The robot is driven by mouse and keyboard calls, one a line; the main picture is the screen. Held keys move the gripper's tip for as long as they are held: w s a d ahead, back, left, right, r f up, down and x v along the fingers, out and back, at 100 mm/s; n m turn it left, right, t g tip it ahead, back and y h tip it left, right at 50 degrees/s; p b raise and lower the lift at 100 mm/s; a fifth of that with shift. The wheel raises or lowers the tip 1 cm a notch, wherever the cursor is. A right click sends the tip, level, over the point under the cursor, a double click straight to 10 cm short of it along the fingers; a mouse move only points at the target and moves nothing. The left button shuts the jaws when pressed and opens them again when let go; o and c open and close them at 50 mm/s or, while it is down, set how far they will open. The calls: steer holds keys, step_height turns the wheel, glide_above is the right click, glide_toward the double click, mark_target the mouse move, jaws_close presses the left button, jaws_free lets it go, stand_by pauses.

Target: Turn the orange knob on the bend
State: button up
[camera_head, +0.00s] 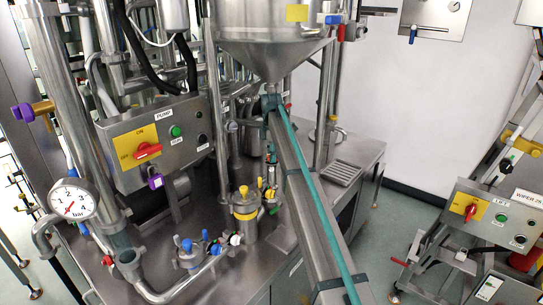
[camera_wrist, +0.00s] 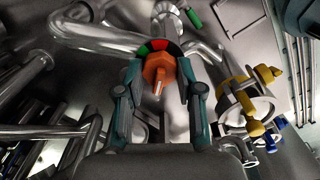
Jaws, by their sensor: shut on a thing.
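The orange knob (camera_wrist: 158,70) shows in the upper middle of the wrist view, in front of a round dark dial (camera_wrist: 146,47) with green and red segments. It is mounted on a bent metal pipe (camera_wrist: 95,40). My gripper (camera_wrist: 161,75) has one teal finger on each side of the knob and is shut on it. In the head view my arm runs up from the bottom right to below the hopper; I cannot make out the orange knob there.
A yellow-topped metal canister (camera_head: 245,204) stands on the steel bench, with a blue-handled fitting (camera_head: 188,252) to its left. The pump box (camera_head: 160,140) and pressure gauge (camera_head: 73,202) are at the left. A hopper (camera_head: 270,45) hangs above. Pipes crowd the space around my gripper.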

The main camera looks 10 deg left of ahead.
stand_by(0.3)
steer(key=o, duration=1.1)
steer(key=shift+o, duration=0.2)
step_height(320, 180, up, 8)
steer(key=shift+f, duration=0.25)
